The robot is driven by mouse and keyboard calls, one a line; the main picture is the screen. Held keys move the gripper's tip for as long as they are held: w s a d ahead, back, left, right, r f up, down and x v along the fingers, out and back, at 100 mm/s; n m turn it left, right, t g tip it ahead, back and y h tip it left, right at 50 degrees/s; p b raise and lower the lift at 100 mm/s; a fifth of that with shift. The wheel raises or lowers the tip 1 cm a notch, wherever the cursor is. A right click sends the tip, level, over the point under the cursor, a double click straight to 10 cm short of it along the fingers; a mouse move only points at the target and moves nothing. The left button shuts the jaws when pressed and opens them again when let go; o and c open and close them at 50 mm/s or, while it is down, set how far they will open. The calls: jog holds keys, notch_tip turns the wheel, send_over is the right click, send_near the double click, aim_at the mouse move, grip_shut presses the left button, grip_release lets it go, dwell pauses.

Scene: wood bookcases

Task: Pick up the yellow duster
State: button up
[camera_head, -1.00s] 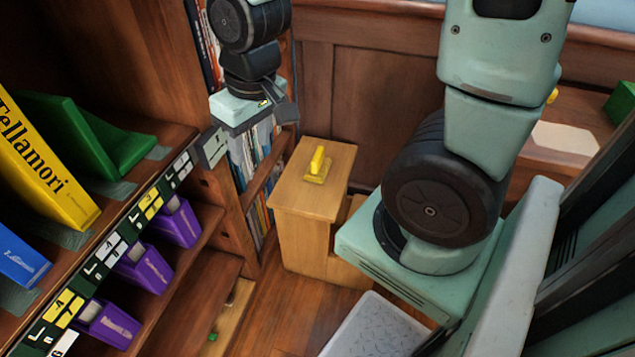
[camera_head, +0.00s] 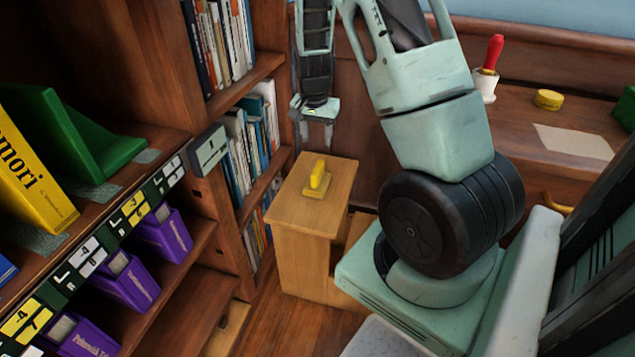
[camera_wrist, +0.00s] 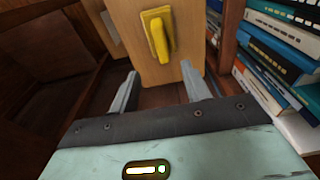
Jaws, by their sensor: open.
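The yellow duster (camera_head: 318,177) lies on top of a small light-wood stand (camera_head: 285,208) in the head view. It has a flat base and a raised yellow handle. In the wrist view the duster (camera_wrist: 158,38) shows at the top, ahead of my fingertips and between their lines. My gripper (camera_head: 316,132) hangs pointing down above and behind the stand in the head view, apart from the duster. In the wrist view my gripper (camera_wrist: 160,88) has its two fingers spread, with nothing between them.
A bookcase (camera_head: 232,75) with books stands left of the stand. Shelves with purple boxes (camera_head: 165,230) and a green bookend (camera_head: 75,140) are at the left.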

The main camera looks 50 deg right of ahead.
aim_at(317, 167)
jog(key=f+b, duration=0.1)
jog(key=f, duration=0.3)
jog(key=d+f+b, duration=0.1)
jog(key=f+b, duration=0.1)
jog(key=f, duration=0.3)
jog(key=w+f+b, duration=0.1)
jog(key=f, duration=0.4)
jog(key=shift+d+f+b, duration=0.25)
jog(key=shift+d+b, duration=0.05)
jog(key=shift+d, duration=0.1)
jog(key=shift+f, duration=0.1)
grip_shut()
